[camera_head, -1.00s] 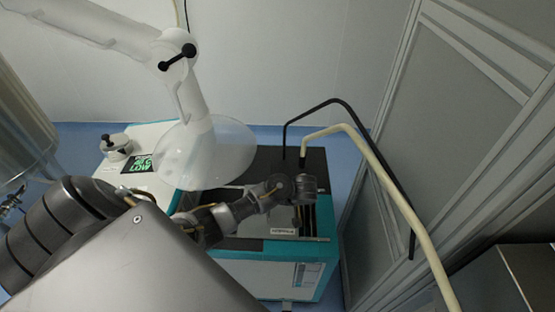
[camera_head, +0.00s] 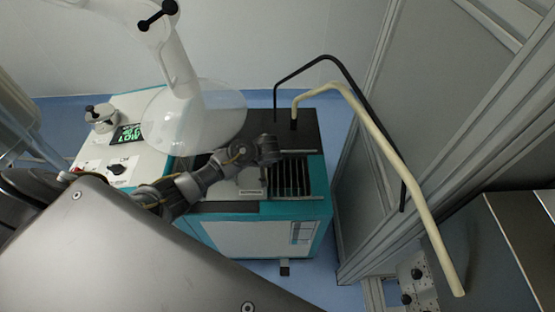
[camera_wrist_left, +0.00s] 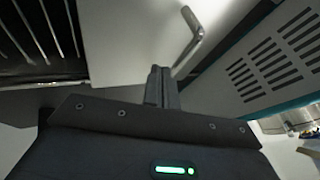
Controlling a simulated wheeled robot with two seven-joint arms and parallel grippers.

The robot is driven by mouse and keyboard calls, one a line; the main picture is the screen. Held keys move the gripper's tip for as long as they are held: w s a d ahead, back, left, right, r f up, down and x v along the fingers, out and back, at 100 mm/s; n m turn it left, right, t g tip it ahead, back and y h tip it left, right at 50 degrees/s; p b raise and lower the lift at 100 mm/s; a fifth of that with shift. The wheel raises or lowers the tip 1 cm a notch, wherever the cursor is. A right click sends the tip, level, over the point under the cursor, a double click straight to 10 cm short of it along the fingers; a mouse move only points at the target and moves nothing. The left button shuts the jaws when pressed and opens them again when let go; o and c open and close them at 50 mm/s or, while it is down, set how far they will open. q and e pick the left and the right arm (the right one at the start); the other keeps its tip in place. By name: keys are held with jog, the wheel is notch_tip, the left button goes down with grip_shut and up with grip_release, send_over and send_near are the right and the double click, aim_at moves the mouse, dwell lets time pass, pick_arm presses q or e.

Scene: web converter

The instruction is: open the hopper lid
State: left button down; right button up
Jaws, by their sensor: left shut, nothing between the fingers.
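The hopper lid (camera_head: 251,183) is a grey plate with a label at its front, on top of the teal and white machine. To its right, the slotted dark opening of the hopper (camera_head: 291,178) is uncovered. In the left wrist view the pale lid (camera_wrist_left: 125,40) carries a bent metal handle (camera_wrist_left: 190,42). My left gripper (camera_wrist_left: 161,70) is shut and empty beside the handle's lower end; I cannot tell whether they touch. In the head view my left gripper (camera_head: 267,150) is above the lid's right side, its fingertips hidden. My right gripper is not in view.
A clear round disc (camera_head: 195,115) on a white arm hangs over the machine's left part. Black (camera_head: 335,72) and cream (camera_head: 385,140) bent tubes rise at the right, near a grey framed panel (camera_head: 440,90). A vented panel (camera_wrist_left: 275,65) is right in the wrist view.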

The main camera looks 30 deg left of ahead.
pick_arm(q)
jog(key=d, duration=0.1)
jog(key=w+d+r, duration=0.1)
jog(key=d, duration=0.1)
jog(key=w+d, duration=0.1)
jog(key=shift+d+r, duration=0.15)
jog(key=shift+r, duration=0.05)
jog(key=p+v, duration=0.4)
jog(key=v, duration=0.5)
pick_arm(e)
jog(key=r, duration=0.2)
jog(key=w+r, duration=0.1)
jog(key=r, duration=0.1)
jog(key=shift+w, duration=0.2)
pick_arm(q)
jog(key=shift+r, duration=0.2)
